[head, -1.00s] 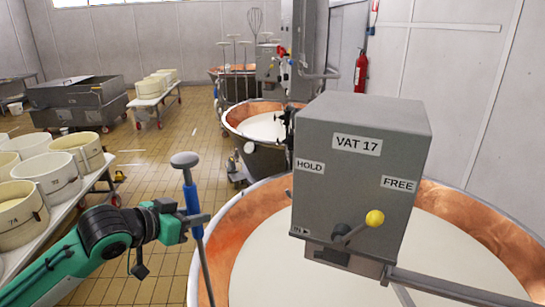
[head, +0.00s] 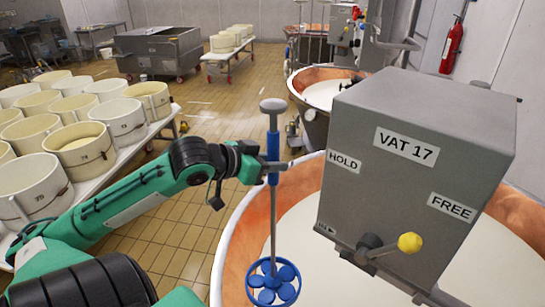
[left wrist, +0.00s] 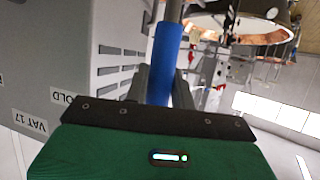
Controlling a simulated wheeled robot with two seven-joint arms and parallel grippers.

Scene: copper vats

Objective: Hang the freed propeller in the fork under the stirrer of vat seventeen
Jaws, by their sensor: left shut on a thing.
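My left gripper (head: 268,166) is shut on the blue grip of the propeller's shaft (head: 273,220). The shaft hangs upright, with a grey knob at its top and a blue ringed propeller (head: 273,283) at its bottom, over the left rim of the copper vat (head: 240,240). The left wrist view shows the blue grip (left wrist: 164,62) between the fingers. To the right is the grey stirrer box (head: 415,150) marked VAT 17, HOLD and FREE, with a yellow-knobbed lever (head: 410,242). The fork under it is hidden. My right gripper is out of view.
White numbered cheese moulds (head: 75,150) stand on a table at the left. Behind are a second copper vat (head: 325,92), a grey trough (head: 158,50) and a fire extinguisher (head: 454,45). Tiled floor lies open between them.

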